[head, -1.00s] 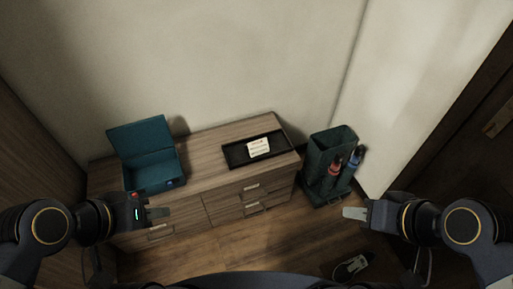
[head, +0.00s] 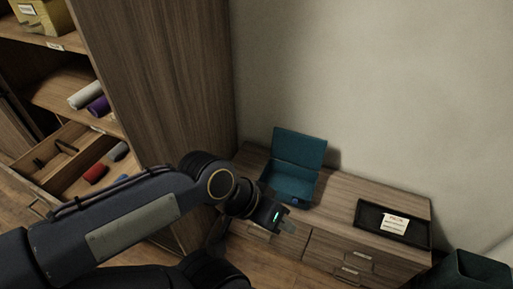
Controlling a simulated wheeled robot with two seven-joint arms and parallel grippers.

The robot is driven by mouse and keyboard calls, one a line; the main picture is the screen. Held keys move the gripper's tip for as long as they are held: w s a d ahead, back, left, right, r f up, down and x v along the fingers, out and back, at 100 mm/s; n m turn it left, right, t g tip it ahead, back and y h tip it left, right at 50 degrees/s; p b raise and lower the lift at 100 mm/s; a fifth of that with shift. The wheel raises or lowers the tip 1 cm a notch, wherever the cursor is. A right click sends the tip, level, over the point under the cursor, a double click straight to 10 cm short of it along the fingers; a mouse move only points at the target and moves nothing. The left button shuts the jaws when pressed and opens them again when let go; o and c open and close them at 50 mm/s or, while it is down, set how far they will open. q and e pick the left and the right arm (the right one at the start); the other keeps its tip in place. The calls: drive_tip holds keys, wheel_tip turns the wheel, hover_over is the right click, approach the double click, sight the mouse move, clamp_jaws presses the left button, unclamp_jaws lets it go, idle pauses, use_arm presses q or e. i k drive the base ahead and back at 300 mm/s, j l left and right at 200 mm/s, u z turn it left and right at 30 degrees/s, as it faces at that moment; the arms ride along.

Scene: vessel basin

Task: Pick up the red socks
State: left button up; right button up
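A small red rolled bundle (head: 95,172), which looks like the red socks, lies in an open wooden drawer or tray (head: 62,184) of the shelf unit at the left. A grey roll (head: 117,152) lies just behind it in the same tray. My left gripper (head: 288,226) is in front of the low dresser, well to the right of the red bundle and apart from it. It holds nothing that I can see; its finger gap is not clear. My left forearm passes just below the tray in the picture. My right gripper is out of view.
The shelf above holds a grey roll (head: 86,95) and a purple roll (head: 98,106). A yellowish box (head: 42,15) stands on top. A tall wooden side panel (head: 155,90) separates the shelves from the dresser, which carries an open teal box (head: 290,185) and a black tray (head: 370,218).

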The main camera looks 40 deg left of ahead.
sight(98, 169)
drive_tip(key=u, duration=2.85)
